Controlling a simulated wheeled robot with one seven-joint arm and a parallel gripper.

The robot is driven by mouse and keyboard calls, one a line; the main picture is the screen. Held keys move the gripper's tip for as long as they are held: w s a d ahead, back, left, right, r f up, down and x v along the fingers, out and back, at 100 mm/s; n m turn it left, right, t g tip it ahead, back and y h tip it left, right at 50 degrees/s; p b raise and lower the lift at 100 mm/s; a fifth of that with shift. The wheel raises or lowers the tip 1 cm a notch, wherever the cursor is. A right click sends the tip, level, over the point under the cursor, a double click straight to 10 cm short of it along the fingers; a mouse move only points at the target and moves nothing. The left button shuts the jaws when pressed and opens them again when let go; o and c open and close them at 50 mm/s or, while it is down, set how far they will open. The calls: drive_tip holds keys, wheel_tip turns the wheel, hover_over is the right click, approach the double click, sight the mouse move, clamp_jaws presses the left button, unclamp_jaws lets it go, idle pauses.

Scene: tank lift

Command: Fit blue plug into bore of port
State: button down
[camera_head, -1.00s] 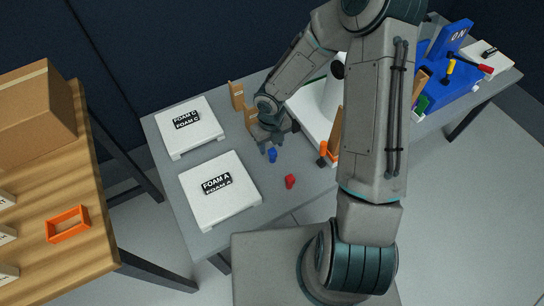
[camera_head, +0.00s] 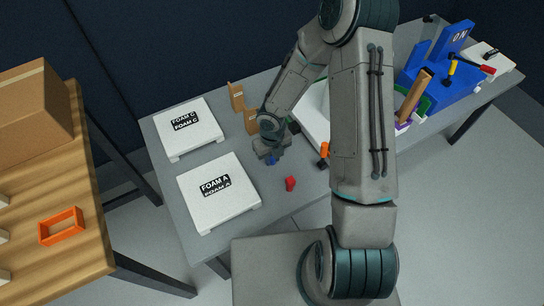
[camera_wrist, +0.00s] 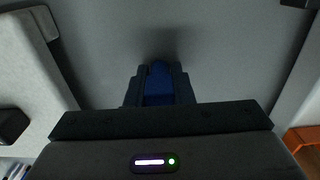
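The blue plug (camera_head: 271,160) is on the grey table, right of the FOAM A block. My gripper (camera_head: 270,154) is low over it and covers most of it in the head view. In the wrist view the blue plug (camera_wrist: 158,85) fills the gap between the two dark fingers of my gripper (camera_wrist: 158,92). The fingers touch it on both sides, so the gripper looks shut on it. Whether the plug touches the table is unclear. I cannot make out the port or its bore; my arm hides part of the table.
A red plug (camera_head: 290,183) and an orange-topped piece (camera_head: 323,150) stand nearby. White blocks FOAM A (camera_head: 222,207) and FOAM C (camera_head: 206,145) lie left, wooden brackets (camera_head: 237,97) behind. A white plate (camera_head: 311,112) is partly behind my arm. A blue fixture (camera_head: 440,88) stands right.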

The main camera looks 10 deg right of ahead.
wheel_tip(320, 180, up, 10)
drive_tip(key=p, duration=0.3)
drive_tip(key=m, duration=0.2)
drive_tip(key=d+m, duration=0.1)
drive_tip(key=m, duration=0.1)
drive_tip(key=shift+w+r+p, duration=0.3)
drive_tip(key=shift+r, duration=0.05)
drive_tip(key=w+d+r+n, duration=0.1)
drive_tip(key=d+n, duration=0.1)
drive_tip(key=n, duration=0.9)
drive_tip(key=w+d+r+n+p, duration=0.1)
drive_tip(key=d+r+n, duration=0.1)
drive_tip(key=n, duration=1)
drive_tip(key=w+d+r+n+p, duration=0.1)
drive_tip(key=d+n, duration=0.3)
drive_tip(key=n, duration=0.8)
drive_tip(key=shift+w+r, duration=0.25)
drive_tip(key=shift+w, duration=0.1)
